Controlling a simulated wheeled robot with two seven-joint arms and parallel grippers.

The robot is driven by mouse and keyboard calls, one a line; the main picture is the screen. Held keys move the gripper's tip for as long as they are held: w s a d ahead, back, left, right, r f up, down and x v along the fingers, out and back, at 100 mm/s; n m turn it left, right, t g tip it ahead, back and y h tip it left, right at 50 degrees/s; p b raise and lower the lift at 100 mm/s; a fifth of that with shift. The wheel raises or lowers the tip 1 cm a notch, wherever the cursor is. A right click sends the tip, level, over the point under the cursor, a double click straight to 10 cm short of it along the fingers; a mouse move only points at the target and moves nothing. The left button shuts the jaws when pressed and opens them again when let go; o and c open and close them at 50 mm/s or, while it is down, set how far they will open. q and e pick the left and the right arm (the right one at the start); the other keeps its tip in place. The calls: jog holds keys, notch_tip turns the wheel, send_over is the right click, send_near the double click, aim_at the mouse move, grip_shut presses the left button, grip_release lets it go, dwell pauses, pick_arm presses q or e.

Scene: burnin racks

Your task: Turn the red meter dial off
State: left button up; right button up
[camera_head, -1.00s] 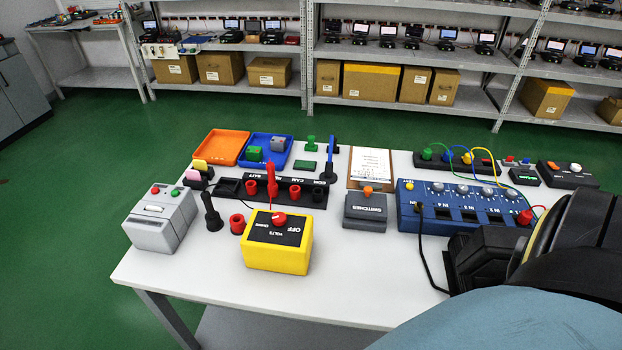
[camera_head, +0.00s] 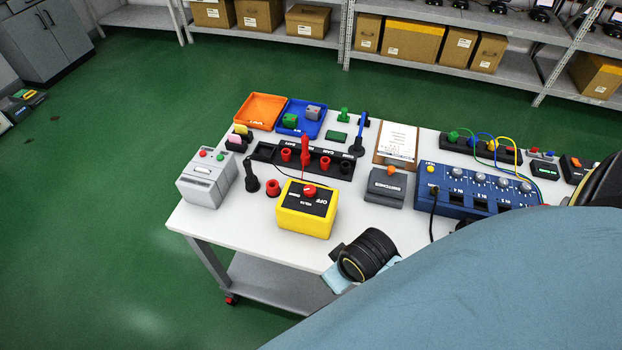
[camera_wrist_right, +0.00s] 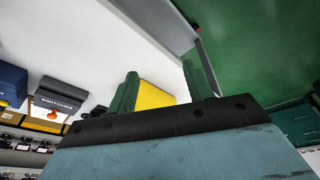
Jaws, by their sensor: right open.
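The yellow meter (camera_head: 305,222) stands on the white table near its front edge, with a black face on top marked OFF and VOLTS. Its red dial (camera_head: 310,190) sits on that face, near the back edge. My right arm reaches in from the lower right, and its black wrist part shows just right of the meter; the fingers cannot be made out there. In the right wrist view my right gripper (camera_wrist_right: 160,87) is open, its two green fingers apart. Part of the yellow meter (camera_wrist_right: 154,96) shows between and beyond them. The dial is hidden in that view. My left gripper is not in view.
A grey box (camera_head: 207,180), a black plunger-like piece (camera_head: 251,177) and a red ring (camera_head: 272,188) stand left of the meter. A black socket strip (camera_head: 340,171) lies behind it. The switches box (camera_head: 384,188) and blue panel (camera_head: 470,195) are to the right.

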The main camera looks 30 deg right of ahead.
jog(key=w+d+r+p, duration=0.1)
jog(key=w+r, duration=0.2)
jog(key=r, duration=0.3)
jog(key=m+t+h+p, duration=0.1)
jog(key=m, duration=0.3)
send_near(310, 189)
pick_arm(q)
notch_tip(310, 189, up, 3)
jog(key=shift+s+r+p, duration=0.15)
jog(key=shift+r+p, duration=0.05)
jog(key=shift+p, duration=0.1)
pick_arm(e)
jog(key=x, duration=0.8)
jog(key=shift+f, duration=0.1)
jog(key=c, duration=1)
jog(key=shift+o, duration=0.2)
